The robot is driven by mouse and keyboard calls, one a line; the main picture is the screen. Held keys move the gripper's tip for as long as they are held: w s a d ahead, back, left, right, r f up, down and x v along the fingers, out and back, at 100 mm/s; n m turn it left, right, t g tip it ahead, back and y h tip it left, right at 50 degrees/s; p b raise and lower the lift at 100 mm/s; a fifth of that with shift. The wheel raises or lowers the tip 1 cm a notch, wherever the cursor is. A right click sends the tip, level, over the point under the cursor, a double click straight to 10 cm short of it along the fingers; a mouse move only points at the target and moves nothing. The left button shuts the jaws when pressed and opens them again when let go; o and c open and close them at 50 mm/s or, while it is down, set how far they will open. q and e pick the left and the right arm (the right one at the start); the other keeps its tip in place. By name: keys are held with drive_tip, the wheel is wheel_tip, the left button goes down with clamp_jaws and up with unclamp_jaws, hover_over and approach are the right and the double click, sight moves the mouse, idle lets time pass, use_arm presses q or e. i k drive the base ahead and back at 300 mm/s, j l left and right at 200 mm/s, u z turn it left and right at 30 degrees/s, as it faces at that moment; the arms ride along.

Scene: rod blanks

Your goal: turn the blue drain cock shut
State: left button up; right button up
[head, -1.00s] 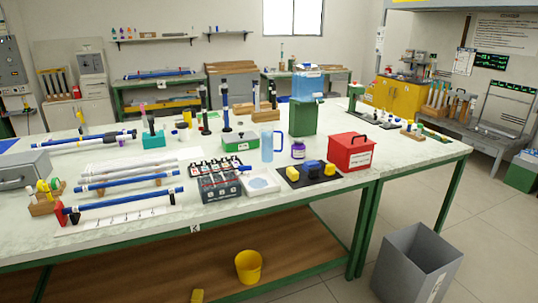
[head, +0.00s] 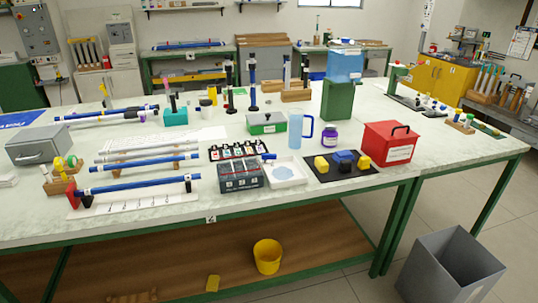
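A small blue piece (head: 268,156), which looks like the drain cock, sticks out at the upper right corner of a dark grey box (head: 241,175). The piece is too small to tell whether the cock is open or shut. A row of coloured tags (head: 238,150) stands behind the grey box. Neither of my grippers shows in the head view.
A clear blue jug (head: 295,131), a purple-labelled jar (head: 330,138) and a red case (head: 389,143) stand near the tray. A blue tank (head: 345,65) sits on a green stand (head: 337,101). Blue rods (head: 140,186) lie on supports at left. A grey bin (head: 450,266) stands on the floor.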

sight(265, 156)
drive_tip(key=i+l+u, duration=0.25)
drive_tip(key=i+l, duration=0.5)
